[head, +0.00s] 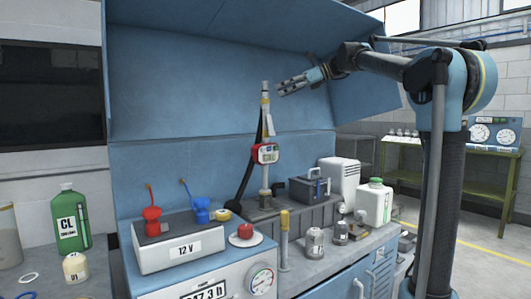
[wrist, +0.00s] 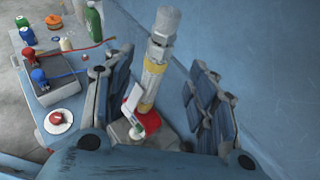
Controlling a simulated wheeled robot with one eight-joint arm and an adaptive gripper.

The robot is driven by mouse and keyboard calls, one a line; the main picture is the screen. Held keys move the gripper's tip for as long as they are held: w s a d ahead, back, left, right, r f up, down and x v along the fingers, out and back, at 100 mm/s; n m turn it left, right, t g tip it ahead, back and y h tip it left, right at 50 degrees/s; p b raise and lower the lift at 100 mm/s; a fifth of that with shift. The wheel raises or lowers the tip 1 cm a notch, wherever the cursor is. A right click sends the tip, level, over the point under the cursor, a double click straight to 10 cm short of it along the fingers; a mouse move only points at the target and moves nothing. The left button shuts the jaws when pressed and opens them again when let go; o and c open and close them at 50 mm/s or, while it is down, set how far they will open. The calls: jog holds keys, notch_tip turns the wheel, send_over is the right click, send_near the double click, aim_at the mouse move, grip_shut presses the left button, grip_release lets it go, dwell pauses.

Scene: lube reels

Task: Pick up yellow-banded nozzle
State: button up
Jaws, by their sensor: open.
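The yellow-banded nozzle (head: 265,101) stands upright in the head view, a grey tip and yellow band above a red-and-white meter (head: 265,153). In the wrist view the nozzle (wrist: 156,60) appears between my two fingers, its grey end toward the camera and its yellow band lower down. My gripper (head: 281,90) is open and empty. In the head view its fingertips are just right of the nozzle's upper part, apart from it. In the wrist view my gripper (wrist: 148,72) has a finger on each side of the nozzle.
A blue back panel (head: 200,80) rises close behind the nozzle.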

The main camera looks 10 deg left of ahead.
aim_at(268, 97)
jog(key=shift+x, duration=3.45)
jog(key=shift+r, duration=0.1)
grip_shut()
